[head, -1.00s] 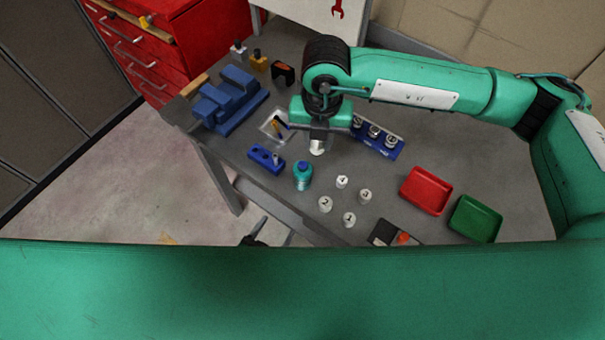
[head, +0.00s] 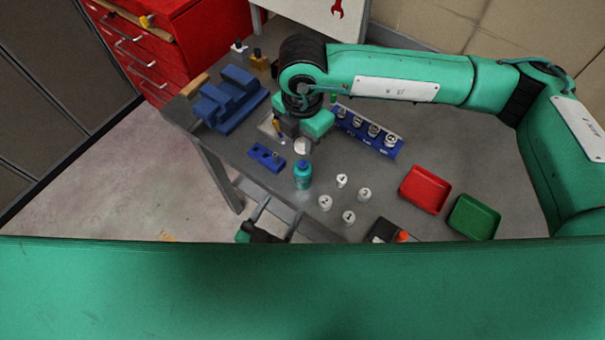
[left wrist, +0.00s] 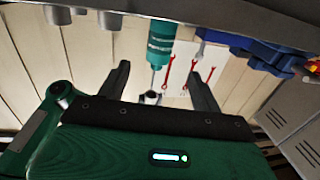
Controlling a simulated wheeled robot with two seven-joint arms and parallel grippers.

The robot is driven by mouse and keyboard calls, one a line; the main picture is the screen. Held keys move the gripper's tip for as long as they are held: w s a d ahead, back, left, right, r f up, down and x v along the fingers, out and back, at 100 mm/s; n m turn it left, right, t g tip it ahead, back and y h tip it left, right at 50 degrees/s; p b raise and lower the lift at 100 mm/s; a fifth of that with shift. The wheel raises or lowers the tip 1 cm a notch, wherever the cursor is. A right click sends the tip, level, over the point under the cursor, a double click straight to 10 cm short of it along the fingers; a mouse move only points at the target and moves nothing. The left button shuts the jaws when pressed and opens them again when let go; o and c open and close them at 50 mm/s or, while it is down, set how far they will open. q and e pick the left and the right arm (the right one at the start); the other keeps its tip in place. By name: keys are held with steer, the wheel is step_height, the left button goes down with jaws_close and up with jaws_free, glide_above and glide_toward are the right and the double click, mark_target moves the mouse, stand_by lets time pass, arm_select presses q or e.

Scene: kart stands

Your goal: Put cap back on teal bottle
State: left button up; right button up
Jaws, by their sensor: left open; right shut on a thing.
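The teal bottle (head: 303,178) stands upright near the table's front edge, with a darker blue top. My right gripper (head: 301,140) is shut on a white cap (head: 302,147), which it holds behind and above the bottle, apart from it. My left gripper (head: 284,206) is open and empty in front of the table edge, its fingers pointing toward the bottle. In the left wrist view the teal bottle (left wrist: 161,42) hangs upside down in the picture, beyond and between the open fingers of the left gripper (left wrist: 158,71). A small pale cylinder shows below it there; I cannot tell what it is.
Several numbered white weights (head: 325,203) stand right of the bottle. A small blue block (head: 266,157) lies to its left, and a blue rack (head: 385,145) stands behind to the right. A blue vise (head: 232,98), red tray (head: 425,189) and green tray (head: 474,217) flank the area.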

arm_select(q)
steer(key=x, duration=1.1)
steer(key=shift+w+d, duration=0.15)
steer(key=shift+w, duration=0.2)
steer(key=shift+c, duration=0.5)
jaws_close()
arm_select(e)
glide_above(303, 164)
steer(key=shift+f, duration=2.5)
steer(key=shift+f, duration=0.9)
steer(key=shift+f, duration=0.55)
